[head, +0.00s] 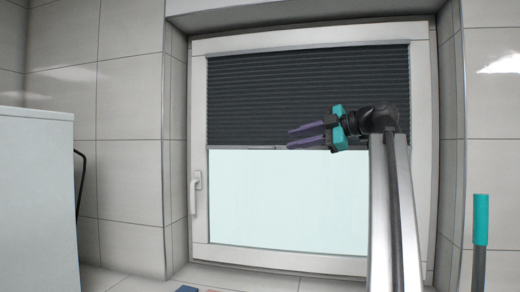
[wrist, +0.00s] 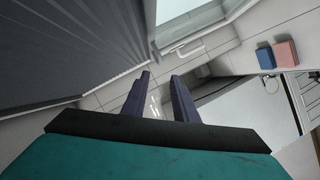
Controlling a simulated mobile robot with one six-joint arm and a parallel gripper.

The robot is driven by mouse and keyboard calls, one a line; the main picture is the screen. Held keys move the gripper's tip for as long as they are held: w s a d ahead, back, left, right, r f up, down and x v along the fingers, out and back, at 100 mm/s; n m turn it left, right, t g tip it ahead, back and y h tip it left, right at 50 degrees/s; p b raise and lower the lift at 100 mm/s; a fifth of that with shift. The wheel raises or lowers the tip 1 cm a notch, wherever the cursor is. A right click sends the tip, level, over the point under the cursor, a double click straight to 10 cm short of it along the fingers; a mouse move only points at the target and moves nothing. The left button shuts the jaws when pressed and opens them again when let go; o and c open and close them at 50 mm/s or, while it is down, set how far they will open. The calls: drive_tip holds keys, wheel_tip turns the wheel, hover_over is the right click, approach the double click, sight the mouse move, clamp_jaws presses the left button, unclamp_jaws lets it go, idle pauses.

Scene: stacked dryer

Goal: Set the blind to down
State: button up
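The dark pleated blind (head: 290,90) covers roughly the upper half of the window, and its lower rail (head: 235,148) lies across the middle of the pane. Bare bright glass (head: 285,195) shows below. In the wrist view the blind (wrist: 60,50) fills the upper left. My gripper (head: 289,138) is in front of the blind's lower part, close to the rail, with its fingers pointing left. In the wrist view the fingers (wrist: 160,78) are apart with nothing visible between them. I cannot tell whether a finger touches the rail.
A white window handle (head: 195,192) is on the frame's left side. A white appliance (head: 35,200) stands at the left. A teal-topped pole (head: 480,220) stands at the right. Blue (wrist: 265,57) and pink (wrist: 287,53) blocks show in the wrist view.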

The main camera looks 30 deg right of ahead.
sight(260, 148)
drive_tip(key=p+x, duration=0.5)
drive_tip(key=x, duration=0.8)
drive_tip(key=shift+w+a, duration=0.1)
drive_tip(key=shift+w, duration=0.3)
clamp_jaws()
idle(1.1)
